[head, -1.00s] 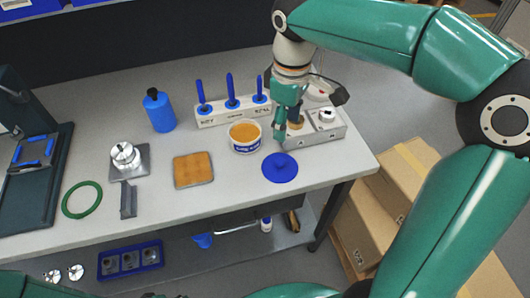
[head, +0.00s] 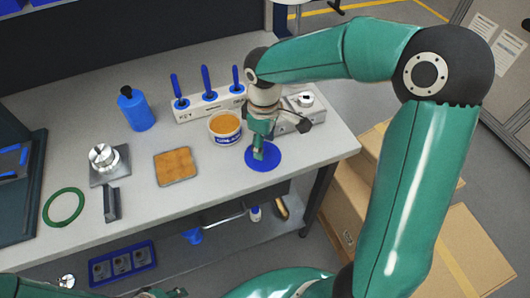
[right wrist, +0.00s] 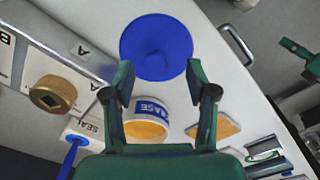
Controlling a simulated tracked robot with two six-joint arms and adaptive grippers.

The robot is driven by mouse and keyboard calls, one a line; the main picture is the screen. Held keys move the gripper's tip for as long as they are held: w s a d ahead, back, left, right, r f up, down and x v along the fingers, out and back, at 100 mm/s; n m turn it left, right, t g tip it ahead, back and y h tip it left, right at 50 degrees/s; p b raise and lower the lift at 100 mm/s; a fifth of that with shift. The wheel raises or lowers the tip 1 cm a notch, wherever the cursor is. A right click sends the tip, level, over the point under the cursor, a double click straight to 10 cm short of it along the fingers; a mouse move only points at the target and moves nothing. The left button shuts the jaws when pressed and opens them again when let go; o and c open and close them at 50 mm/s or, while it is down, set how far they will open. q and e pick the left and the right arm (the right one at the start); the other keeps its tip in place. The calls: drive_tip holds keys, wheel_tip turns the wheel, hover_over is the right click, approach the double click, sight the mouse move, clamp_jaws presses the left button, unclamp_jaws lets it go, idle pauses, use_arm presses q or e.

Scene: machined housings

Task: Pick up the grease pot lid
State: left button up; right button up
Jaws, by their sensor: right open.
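The grease pot lid (head: 270,163) is a round blue disc lying flat near the bench's front edge. In the right wrist view the lid (right wrist: 156,40) shows whole, with a raised knob at its centre. My right gripper (head: 258,151) is above the lid in the head view and covers part of it. In the right wrist view my right gripper (right wrist: 160,80) is open and empty, its fingers pointing towards the lid's near edge. The grease pot (head: 225,128), an open tub of orange grease, stands just behind the lid. My left gripper does not show.
A grey block (head: 297,121) with metal fittings stands right of the pot. A white rack (head: 209,105) with blue-handled tools is behind it. An orange-brown pad (head: 176,167) lies to the left. A blue bottle (head: 136,108) stands further back. Bare bench surrounds the lid's left side.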

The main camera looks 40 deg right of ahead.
drive_tip(key=f, duration=0.4)
drive_tip(key=shift+w, duration=0.35)
clamp_jaws()
